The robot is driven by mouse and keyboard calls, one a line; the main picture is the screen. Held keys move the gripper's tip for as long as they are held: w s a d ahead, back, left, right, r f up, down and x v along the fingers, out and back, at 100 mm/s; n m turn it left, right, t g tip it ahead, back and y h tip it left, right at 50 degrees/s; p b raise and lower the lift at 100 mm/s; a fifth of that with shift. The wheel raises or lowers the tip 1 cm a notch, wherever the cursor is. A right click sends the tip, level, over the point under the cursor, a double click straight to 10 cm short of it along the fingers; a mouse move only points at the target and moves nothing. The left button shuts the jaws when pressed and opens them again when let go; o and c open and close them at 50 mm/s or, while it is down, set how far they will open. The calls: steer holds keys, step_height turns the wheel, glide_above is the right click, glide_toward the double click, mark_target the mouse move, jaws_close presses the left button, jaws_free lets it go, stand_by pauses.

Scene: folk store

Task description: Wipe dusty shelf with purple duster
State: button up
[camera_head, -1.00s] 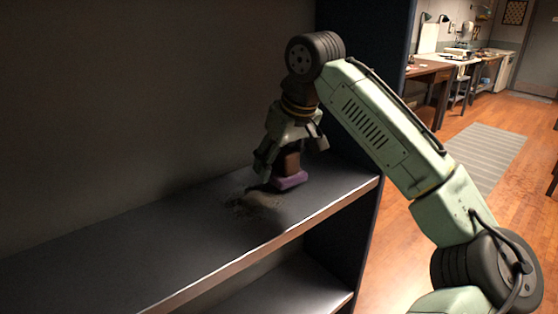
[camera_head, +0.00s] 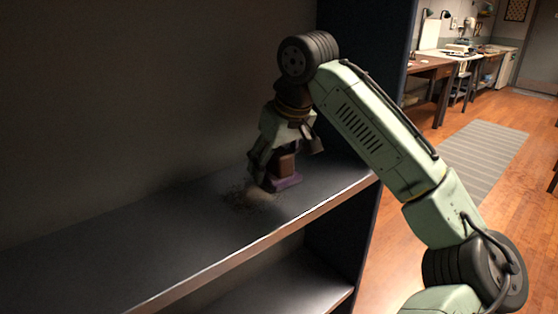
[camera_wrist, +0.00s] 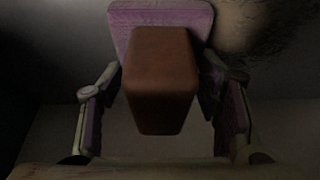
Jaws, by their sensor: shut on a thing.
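The dark shelf (camera_head: 150,232) has a lighter front edge and carries a patch of dust (camera_head: 246,196). My gripper (camera_head: 283,158) points down over its right part and is shut on the duster. The duster has a brown block handle and a purple base (camera_head: 282,184), which sits at the shelf surface just right of the dust patch. In the wrist view the brown handle (camera_wrist: 160,80) is between my fingers, with the purple base (camera_wrist: 125,25) beyond it. Dark dust also shows at the upper right there (camera_wrist: 262,28). I cannot tell whether the base presses on the shelf.
A dark upright side panel (camera_head: 358,85) bounds the shelf at the right. A lower shelf (camera_head: 270,290) lies beneath. The left part of the shelf is clear. A workbench (camera_head: 435,68) and a striped rug (camera_head: 480,155) are farther off at the right.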

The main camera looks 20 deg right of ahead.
mark_target(217, 196)
steer(key=shift+s+a+f, duration=0.1)
steer(key=shift+s+a, duration=0.2)
steer(key=shift+a, duration=0.55)
steer(key=shift+s+a+r, duration=0.1)
steer(key=shift+s+a, duration=0.2)
steer(key=shift+a, duration=0.55)
steer(key=shift+s+a+f, duration=0.1)
steer(key=shift+s+a, duration=0.2)
steer(key=shift+a, duration=0.55)
steer(key=shift+s+a+p, duration=0.15)
steer(key=shift+s+a, duration=0.25)
steer(key=shift+a, duration=0.7)
steer(key=shift+s+a+p, duration=0.15)
steer(key=shift+s+a, duration=0.25)
steer(key=shift+a, duration=0.7)
steer(key=shift+s+a+p, duration=0.15)
steer(key=shift+s+a, duration=0.25)
steer(key=shift+a, duration=0.7)
